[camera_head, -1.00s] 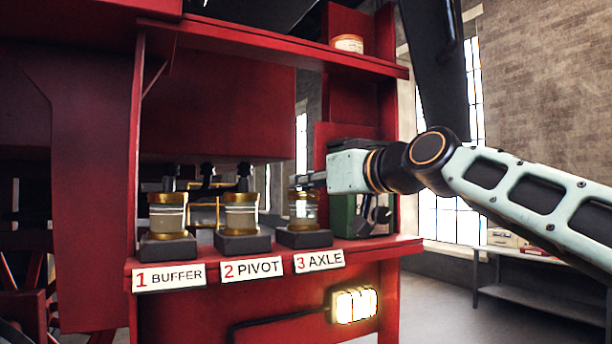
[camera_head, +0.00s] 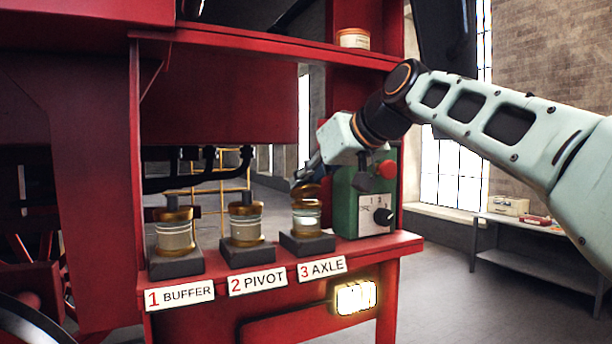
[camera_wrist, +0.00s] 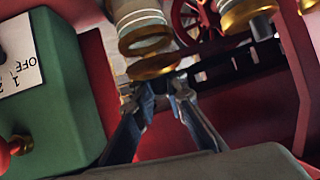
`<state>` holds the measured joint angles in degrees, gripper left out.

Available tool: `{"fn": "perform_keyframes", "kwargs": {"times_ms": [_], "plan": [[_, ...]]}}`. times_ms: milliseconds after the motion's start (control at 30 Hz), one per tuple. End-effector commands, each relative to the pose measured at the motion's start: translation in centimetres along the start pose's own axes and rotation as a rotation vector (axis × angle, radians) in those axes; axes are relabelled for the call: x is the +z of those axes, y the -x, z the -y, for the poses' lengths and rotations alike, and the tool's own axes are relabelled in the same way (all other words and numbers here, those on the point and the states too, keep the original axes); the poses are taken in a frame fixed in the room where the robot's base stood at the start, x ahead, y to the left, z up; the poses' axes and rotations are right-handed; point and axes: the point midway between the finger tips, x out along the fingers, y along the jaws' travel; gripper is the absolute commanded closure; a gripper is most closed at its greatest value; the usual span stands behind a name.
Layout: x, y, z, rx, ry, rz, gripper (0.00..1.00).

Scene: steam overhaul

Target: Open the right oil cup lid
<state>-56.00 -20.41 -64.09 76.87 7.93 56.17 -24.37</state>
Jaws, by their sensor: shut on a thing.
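The right oil cup (camera_head: 307,220), above the "3 AXLE" label, has a glass body, brass bands and a dark square base. Its brass lid (camera_head: 306,191) is tilted, raised from the cup on one side. In the wrist view the lid (camera_wrist: 155,66) stands at an angle to the glass (camera_wrist: 146,40), with a gap between them. My gripper (camera_head: 304,176) reaches down from the upper right and is shut on the lid at its top. Its fingertips (camera_wrist: 163,86) meet the lid in the wrist view; the exact grip is partly hidden.
The "2 PIVOT" cup (camera_head: 245,225) and "1 BUFFER" cup (camera_head: 174,235) stand left on the red shelf (camera_head: 395,245), lids down. A green control box (camera_head: 347,205) with red button (camera_head: 386,169) stands close right. A red upper shelf (camera_head: 260,40) overhangs.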

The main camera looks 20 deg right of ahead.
Motion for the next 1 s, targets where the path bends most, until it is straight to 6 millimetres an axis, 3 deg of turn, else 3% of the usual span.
{"fn": "perform_keyframes", "kwargs": {"times_ms": [1000], "plan": [[-1.16, -0.81, 0.10, -0.004, -0.035, 0.240, 1.00]]}}
